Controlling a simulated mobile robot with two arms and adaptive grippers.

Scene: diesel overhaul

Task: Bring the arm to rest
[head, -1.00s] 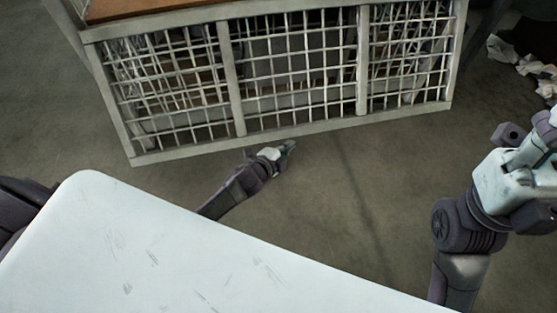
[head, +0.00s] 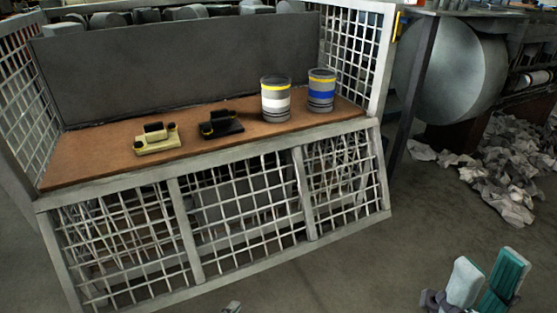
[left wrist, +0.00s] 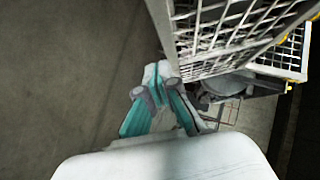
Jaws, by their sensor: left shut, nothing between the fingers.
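Only the tip of my left gripper (head: 232,307) shows in the head view, low at the bottom edge, in front of the caged workbench. In the left wrist view my left gripper (left wrist: 158,72) has its teal and white fingers brought together at the tips, with nothing between them. The rest of the left arm is out of the head view. My right gripper (head: 488,262) is at the bottom right of the head view. Its two fingers stand apart and nothing shows between them.
A mesh-sided workbench (head: 90,178) holds a yellowish device (head: 158,143), a black device (head: 220,126), a white-banded canister (head: 276,103) and a blue-banded canister (head: 321,95). Crumpled paper (head: 495,175) lies on the floor at right. The floor before the bench is clear.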

